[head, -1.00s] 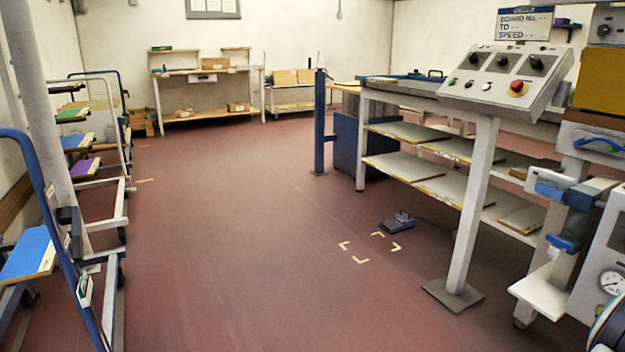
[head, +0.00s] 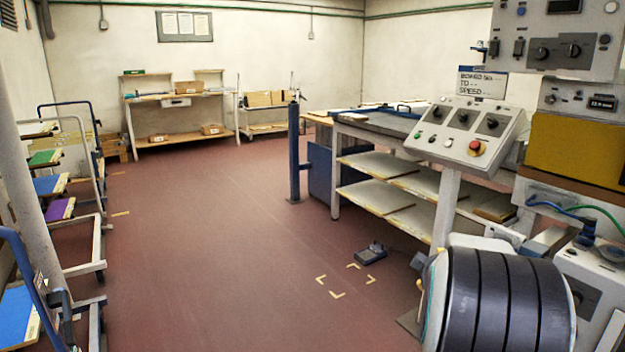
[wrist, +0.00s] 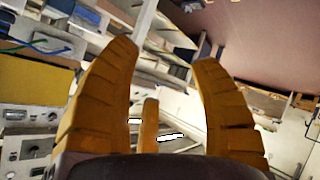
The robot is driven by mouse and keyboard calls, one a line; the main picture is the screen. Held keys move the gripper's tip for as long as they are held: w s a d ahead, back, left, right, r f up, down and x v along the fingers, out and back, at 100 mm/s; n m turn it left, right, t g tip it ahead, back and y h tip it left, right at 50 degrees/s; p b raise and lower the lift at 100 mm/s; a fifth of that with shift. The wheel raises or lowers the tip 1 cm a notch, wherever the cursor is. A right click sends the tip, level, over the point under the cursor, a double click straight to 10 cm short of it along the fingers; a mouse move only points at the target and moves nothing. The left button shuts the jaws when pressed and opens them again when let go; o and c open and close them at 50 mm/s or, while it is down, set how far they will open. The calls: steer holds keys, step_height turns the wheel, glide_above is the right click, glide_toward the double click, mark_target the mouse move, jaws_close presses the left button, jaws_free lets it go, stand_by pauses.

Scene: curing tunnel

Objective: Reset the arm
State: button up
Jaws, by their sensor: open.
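My gripper (wrist: 165,45) shows in the wrist view with its orange ribbed fingers spread wide apart. A shorter orange finger stands between them, lower in the picture. Nothing is held between the fingers. The wrist view is steeply turned, with the red floor at the top right and the machine panels at the left. In the head view a dark banded round part of my arm rises at the lower right, in front of the machine. The gripper itself does not show in the head view.
A sloped control panel (head: 467,132) and yellow machine box (head: 574,152) stand at right. A shelved bench (head: 380,188) runs behind them. A foot pedal (head: 370,252) lies near floor marks. Board racks (head: 88,240) line the left. The middle floor (head: 200,240) is clear.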

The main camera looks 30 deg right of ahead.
steer(key=s+a+r+n+y+p, duration=0.1)
steer(key=a+r+y+p, duration=0.35)
steer(key=a, duration=0.75)
steer(key=a+r+y+p, duration=0.1)
steer(key=a+r+p, duration=0.6)
steer(key=a, duration=0.5)
steer(key=s+a+r+g+y+p, duration=0.1)
steer(key=s+a+r+g+p, duration=0.1)
steer(key=s+a, duration=0.4)
steer(key=s+a+r+n+g+y+p, duration=0.1)
steer(key=s+a+r+g+y+p, duration=0.1)
steer(key=s+a+r+p, duration=0.2)
steer(key=s+a+p, duration=0.3)
steer(key=shift+s+a+r, duration=0.25)
steer(key=shift+s+r, duration=0.05)
steer(key=shift+r, duration=0.1)
